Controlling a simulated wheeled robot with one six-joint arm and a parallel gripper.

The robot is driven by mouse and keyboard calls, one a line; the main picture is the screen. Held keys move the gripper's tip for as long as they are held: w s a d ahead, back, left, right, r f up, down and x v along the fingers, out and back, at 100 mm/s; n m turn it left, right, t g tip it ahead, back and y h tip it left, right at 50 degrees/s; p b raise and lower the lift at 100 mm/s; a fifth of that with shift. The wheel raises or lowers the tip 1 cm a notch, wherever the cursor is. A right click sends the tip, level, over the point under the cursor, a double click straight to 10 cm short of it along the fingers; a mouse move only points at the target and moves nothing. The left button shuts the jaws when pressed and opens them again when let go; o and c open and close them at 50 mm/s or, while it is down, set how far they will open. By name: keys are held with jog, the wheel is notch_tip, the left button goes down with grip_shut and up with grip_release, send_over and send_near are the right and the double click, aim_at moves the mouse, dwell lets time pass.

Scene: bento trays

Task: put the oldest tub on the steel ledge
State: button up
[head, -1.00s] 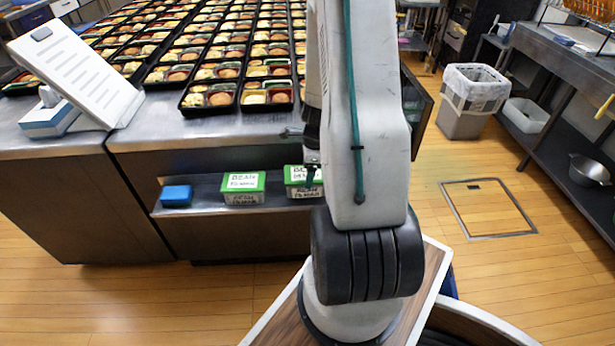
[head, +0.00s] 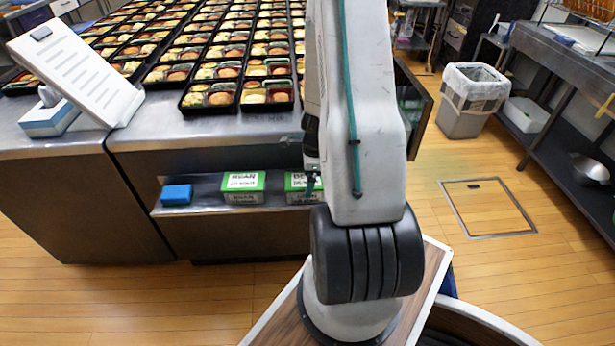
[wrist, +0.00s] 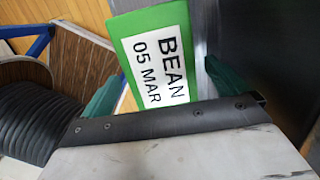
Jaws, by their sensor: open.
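Two white tubs with green lids stand on the steel ledge (head: 209,187) in the head view. The left tub (head: 243,187) is in full view; the right tub (head: 296,190) is partly hidden by my arm. Their head-view labels are too blurred to read fully. My gripper (head: 312,187) is at the right tub, mostly hidden behind my arm. In the wrist view, my gripper (wrist: 165,88) is open, its teal fingers on either side of a green-lidded tub (wrist: 130,50) labelled "BEAN 05 MAR". I cannot tell whether the fingers touch it.
A blue block (head: 176,195) sits at the ledge's left end. Above is a steel counter (head: 215,132) with many bento trays and a white list board (head: 76,72). Behind my arm on the right, a dark-framed opening (head: 418,110) shows something green.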

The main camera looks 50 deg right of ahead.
notch_tip(320, 180, up, 11)
jog(key=s+d, duration=0.1)
jog(key=w+a+r+n, duration=0.3)
jog(key=a+r+n, duration=0.5)
jog(key=a+r, duration=0.35)
jog(key=s+a+r+n, duration=0.7)
jog(key=a+n, duration=0.3)
jog(key=s+a+r+n+h, duration=0.1)
jog(key=s+a+r+n, duration=0.6)
jog(key=a+n, duration=0.3)
jog(key=shift+s+r, duration=0.25)
jog(key=shift+s, duration=0.1)
